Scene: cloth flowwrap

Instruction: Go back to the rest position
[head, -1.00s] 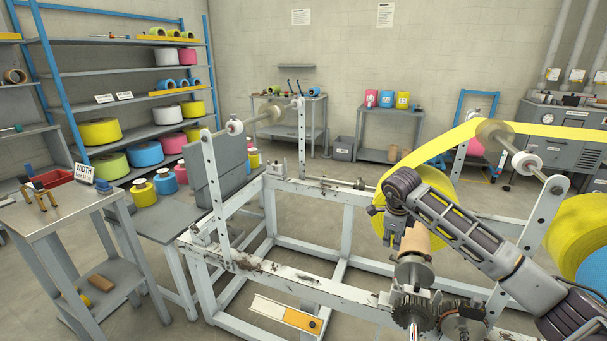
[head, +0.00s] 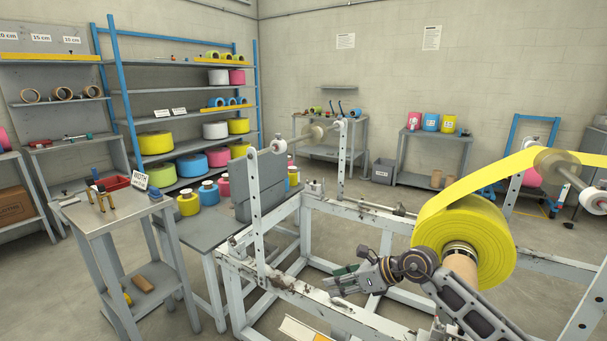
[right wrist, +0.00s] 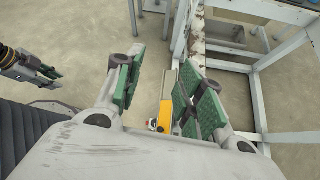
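My right gripper (head: 342,279) is in front of the white frame, left of the yellow roll, with its fingers pointing left. In the right wrist view its two green-padded fingers (right wrist: 163,88) stand apart with nothing between them. My left gripper (right wrist: 38,72) shows at the left edge of the right wrist view, its fingers apart and empty over the floor. It is not in the head view. The yellow film roll (head: 466,232) sits on its shaft beside my right arm, and its film (head: 495,180) runs up over a roller.
The white machine frame (head: 378,225) spreads under and behind my right gripper. A grey worktable (head: 115,208) with tools stands at left, before a shelf of coloured rolls (head: 190,161). A yellow-and-white piece (right wrist: 181,96) lies below the right gripper. Floor at front left is clear.

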